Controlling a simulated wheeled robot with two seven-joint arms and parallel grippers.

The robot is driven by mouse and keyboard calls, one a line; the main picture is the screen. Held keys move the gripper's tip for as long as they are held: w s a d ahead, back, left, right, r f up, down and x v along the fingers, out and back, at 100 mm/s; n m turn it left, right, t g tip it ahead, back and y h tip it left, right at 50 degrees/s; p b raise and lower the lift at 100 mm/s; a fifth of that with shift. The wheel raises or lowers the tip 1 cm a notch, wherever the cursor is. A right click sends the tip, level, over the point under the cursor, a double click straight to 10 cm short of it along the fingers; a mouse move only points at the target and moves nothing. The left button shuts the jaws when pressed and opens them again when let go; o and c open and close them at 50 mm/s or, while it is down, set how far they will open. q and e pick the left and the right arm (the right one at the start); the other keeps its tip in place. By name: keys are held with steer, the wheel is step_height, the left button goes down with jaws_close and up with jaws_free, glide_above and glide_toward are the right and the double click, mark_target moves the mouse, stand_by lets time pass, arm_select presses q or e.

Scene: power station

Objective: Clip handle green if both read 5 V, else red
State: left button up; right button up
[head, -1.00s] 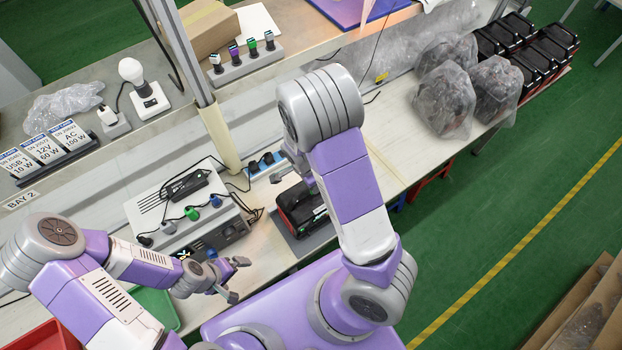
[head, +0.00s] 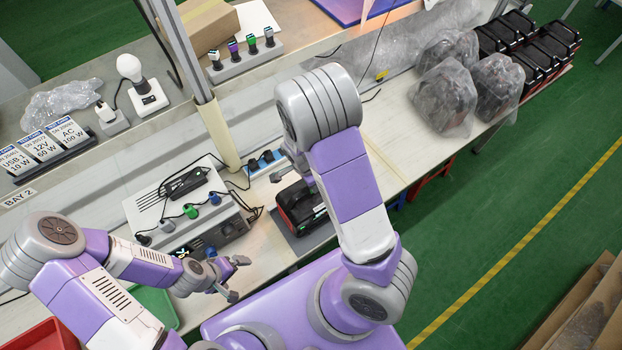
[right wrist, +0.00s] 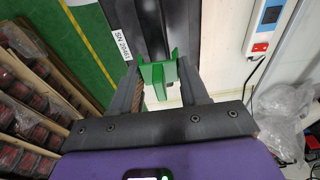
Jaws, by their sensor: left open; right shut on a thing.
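My right gripper (right wrist: 158,88) is shut on a green clip (right wrist: 158,74) in the right wrist view. The clip is at the dark handle (right wrist: 150,28) of a power station labelled SN 20461; I cannot tell whether it is seated on it. In the head view the black and red power station (head: 300,207) stands on a grey mat, partly hidden by my right arm. My left gripper (head: 238,278) is open and empty, in front of the test box (head: 163,203). No voltage reading is legible.
A rack with several coloured plugs (head: 245,62) stands on the shelf. A blue and white socket strip (head: 265,163) lies behind the power station; it also shows in the right wrist view (right wrist: 264,28). Bagged units (head: 443,98) and black units (head: 520,60) stand at right.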

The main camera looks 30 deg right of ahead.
steer(key=shift+f+b, duration=1.2)
steer(key=shift+f, duration=0.2)
stand_by(0.6)
steer(key=o, duration=1.1)
steer(key=shift+r, duration=0.1)
steer(key=r, duration=0.5)
steer(key=a+r+p, duration=0.1)
steer(key=r, duration=0.1)
steer(key=shift+r, duration=0.2)
steer(key=shift+s+f, duration=0.1)
